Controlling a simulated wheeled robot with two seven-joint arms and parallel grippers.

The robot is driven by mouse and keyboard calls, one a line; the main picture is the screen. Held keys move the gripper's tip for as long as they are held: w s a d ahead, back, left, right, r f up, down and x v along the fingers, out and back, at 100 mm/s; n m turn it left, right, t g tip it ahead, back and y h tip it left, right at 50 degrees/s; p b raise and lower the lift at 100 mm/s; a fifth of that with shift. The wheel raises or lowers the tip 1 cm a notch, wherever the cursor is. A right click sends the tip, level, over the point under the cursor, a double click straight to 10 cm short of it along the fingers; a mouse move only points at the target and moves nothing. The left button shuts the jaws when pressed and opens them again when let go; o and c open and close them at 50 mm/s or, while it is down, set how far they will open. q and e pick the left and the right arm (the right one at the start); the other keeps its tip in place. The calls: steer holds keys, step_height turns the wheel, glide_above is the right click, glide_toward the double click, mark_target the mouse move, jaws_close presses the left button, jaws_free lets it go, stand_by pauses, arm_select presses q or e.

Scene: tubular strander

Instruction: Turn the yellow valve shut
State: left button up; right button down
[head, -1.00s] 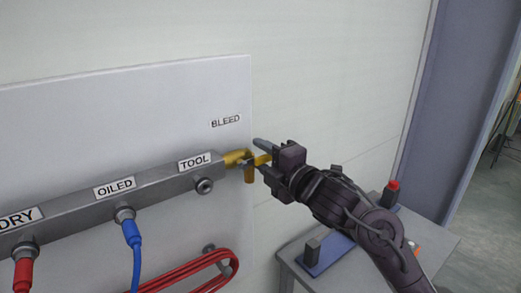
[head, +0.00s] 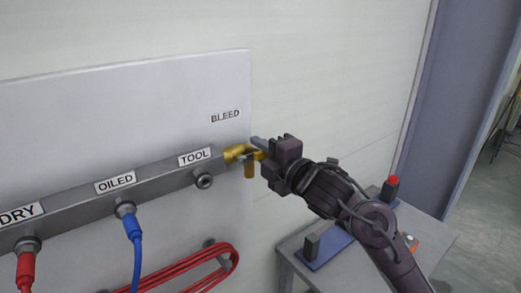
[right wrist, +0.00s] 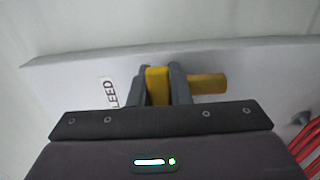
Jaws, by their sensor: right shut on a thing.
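The yellow valve (head: 240,153) sits at the right end of the grey manifold bar, below the BLEED label. Its short spout points down. My right gripper (head: 258,150) is at the valve, its fingers shut on the yellow handle. In the right wrist view the handle (right wrist: 158,86) is between the two grey fingers (right wrist: 160,88), and a yellow pipe part (right wrist: 207,84) sticks out to the right of them. In the head view the fingers partly hide the handle. My left gripper is not in view.
The manifold bar (head: 75,201) carries DRY, OILED and TOOL ports, with a red hose (head: 25,272) and a blue hose (head: 135,255) plugged in. A coiled red hose (head: 190,266) hangs below. A grey table (head: 350,270) with a red-topped item (head: 390,188) stands at right.

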steer(key=n+b, duration=0.1)
steer(key=r+n+b, duration=0.1)
steer(key=n, duration=0.1)
steer(key=n+b, duration=0.1)
steer(key=b, duration=0.1)
steer(key=shift+s+a+r+n, duration=0.1)
steer(key=shift+a+r+n, duration=0.05)
steer(key=shift+r+n, duration=0.2)
steer(key=n+b, duration=0.1)
steer(key=r+n+b, duration=0.1)
steer(key=n+b, duration=0.1)
steer(key=shift+s+a+r+n, duration=0.2)
steer(key=shift+s+a+n, duration=0.1)
steer(key=shift+a, duration=0.1)
steer(key=n+b, duration=0.2)
steer(key=s+a+r+n+b, duration=0.1)
steer(key=n+b, duration=0.1)
steer(key=shift+a+r+n, duration=0.1)
steer(key=shift+a+n, duration=0.05)
steer(key=shift+n, duration=0.1)
steer(key=shift+s+a+r+n+b, duration=0.1)
steer(key=shift+s+a+n+b, duration=0.2)
steer(key=shift+n+b, duration=0.5)
steer(key=shift+s+a+r+n+b, duration=0.15)
steer(key=shift+a+n+b, duration=0.2)
steer(key=shift+n+b, duration=0.4)
steer(key=shift+s+a+r+n+b, duration=0.1)
steer(key=shift+s+a+n+b, duration=0.2)
steer(key=shift+n+b, duration=0.45)
steer(key=shift+n, duration=0.4)
